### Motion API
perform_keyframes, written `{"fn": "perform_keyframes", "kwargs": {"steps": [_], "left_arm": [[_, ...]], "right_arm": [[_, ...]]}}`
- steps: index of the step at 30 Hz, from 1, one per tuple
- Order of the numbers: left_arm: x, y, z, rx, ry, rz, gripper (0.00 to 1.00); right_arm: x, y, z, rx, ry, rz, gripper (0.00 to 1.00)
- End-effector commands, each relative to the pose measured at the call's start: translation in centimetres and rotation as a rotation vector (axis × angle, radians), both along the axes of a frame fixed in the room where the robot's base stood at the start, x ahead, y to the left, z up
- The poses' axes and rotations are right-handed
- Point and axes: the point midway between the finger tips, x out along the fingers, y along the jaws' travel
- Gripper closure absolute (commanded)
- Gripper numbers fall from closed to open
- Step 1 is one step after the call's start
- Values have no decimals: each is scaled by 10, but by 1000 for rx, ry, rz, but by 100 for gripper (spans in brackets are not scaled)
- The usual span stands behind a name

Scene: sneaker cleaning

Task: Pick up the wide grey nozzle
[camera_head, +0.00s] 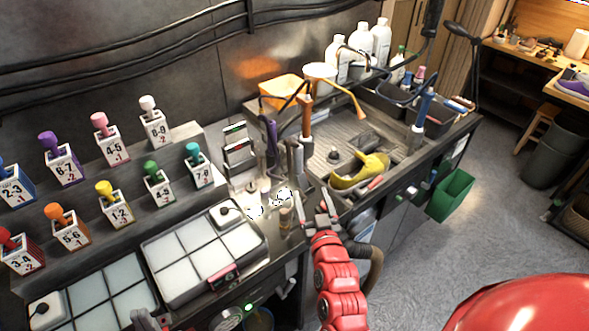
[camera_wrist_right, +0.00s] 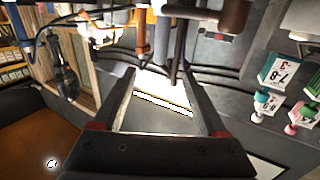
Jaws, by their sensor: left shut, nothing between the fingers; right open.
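Several upright tools stand in a cluster at the bench's middle in the head view. Among them is a grey cylindrical piece (camera_head: 297,157), which may be the wide grey nozzle; I cannot tell for sure. My right gripper (camera_head: 312,196) is open and empty just in front of and below this cluster. In the right wrist view the open fingers (camera_wrist_right: 160,75) have nothing between them, and dark upright tubes (camera_wrist_right: 184,45) show beyond the tips. My left gripper (camera_head: 150,320) shows only partly at the bottom edge, shut and empty.
Small white containers (camera_head: 252,202) stand left of the right gripper. A white gridded tray (camera_head: 195,265) and racks of numbered coloured-top bottles (camera_head: 112,203) fill the left. A green bin (camera_head: 450,195) hangs at right.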

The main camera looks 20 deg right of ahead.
Motion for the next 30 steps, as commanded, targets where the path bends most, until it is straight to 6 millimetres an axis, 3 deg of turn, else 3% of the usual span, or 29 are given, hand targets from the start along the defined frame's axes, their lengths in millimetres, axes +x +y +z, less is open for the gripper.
{"fn": "perform_keyframes", "kwargs": {"steps": [15, 30], "left_arm": [[0, 0, 1, 0, 0, 0, 100], [0, 0, 13, 0, 0, 0, 100]], "right_arm": [[100, -12, 2, 0, -3, 0, 26], [137, -13, 7, 1, -1, 0, 26]]}}
